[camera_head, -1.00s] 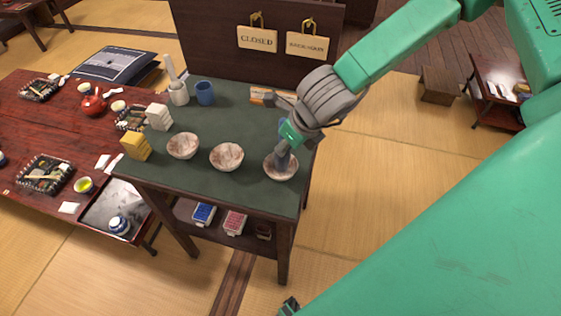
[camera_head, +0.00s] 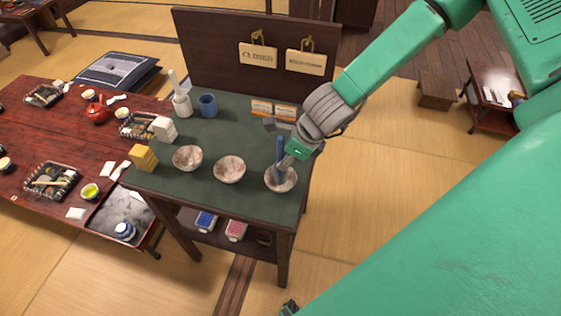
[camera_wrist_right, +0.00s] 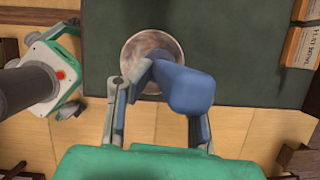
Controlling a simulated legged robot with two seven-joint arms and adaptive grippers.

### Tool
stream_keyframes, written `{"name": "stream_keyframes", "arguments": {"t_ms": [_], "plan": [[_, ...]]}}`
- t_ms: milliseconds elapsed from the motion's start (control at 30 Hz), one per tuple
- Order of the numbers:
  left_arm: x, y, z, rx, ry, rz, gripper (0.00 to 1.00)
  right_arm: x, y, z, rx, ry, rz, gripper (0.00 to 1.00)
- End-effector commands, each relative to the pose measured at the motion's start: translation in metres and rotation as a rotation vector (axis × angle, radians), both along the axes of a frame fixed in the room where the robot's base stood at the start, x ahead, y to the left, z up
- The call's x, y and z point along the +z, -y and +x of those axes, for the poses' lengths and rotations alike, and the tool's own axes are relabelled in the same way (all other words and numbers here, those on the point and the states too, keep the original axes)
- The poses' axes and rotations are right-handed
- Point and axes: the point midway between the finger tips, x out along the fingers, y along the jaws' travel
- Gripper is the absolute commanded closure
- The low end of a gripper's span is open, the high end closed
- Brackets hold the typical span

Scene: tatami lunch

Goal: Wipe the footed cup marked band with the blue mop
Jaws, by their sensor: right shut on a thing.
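My right gripper (camera_head: 286,148) is shut on the blue mop (camera_head: 279,154), over the rightmost of three pale, brown-blotched bowl-like cups. The mop is upright in the head view, its lower end at this right cup (camera_head: 283,186). In the right wrist view the mop (camera_wrist_right: 187,88) hangs between the fingers (camera_wrist_right: 160,110) and covers part of the cup (camera_wrist_right: 148,45). Contact between mop and cup wall cannot be told. The middle cup (camera_head: 229,170) and left cup (camera_head: 187,158) stand apart on the green tabletop. I cannot make out which cup bears a band.
The dark-green table (camera_head: 220,197) also holds yellow blocks (camera_head: 144,158), white blocks (camera_head: 164,129), a white holder (camera_head: 182,105), a blue cup (camera_head: 208,105) and small cards (camera_head: 262,107). A backboard (camera_head: 215,50) with hanging signs stands behind. The table's right edge is close to the right cup.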

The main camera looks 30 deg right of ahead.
Motion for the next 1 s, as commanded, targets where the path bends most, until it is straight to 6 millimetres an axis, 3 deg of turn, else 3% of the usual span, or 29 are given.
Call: {"name": "stream_keyframes", "arguments": {"t_ms": [33,500,667,1000], "plan": [[0.015,0.0,0.0,0.0,0.0,0.0,0.6,0.006,0.0,0.001,0.053,-0.001,-0.004,1.0],[0.08,0.0,0.0,0.0,0.0,0.0,0.6,0.004,-0.003,0.003,0.594,0.0,-0.005,1.0],[0.081,0.0,0.0,0.0,0.0,0.0,0.6,0.0,-0.003,0.002,0.68,0.001,0.0,1.0],[0.079,0.0,0.0,0.0,0.0,0.0,0.6,-0.002,-0.003,0.002,0.665,0.001,0.003,1.0]]}}
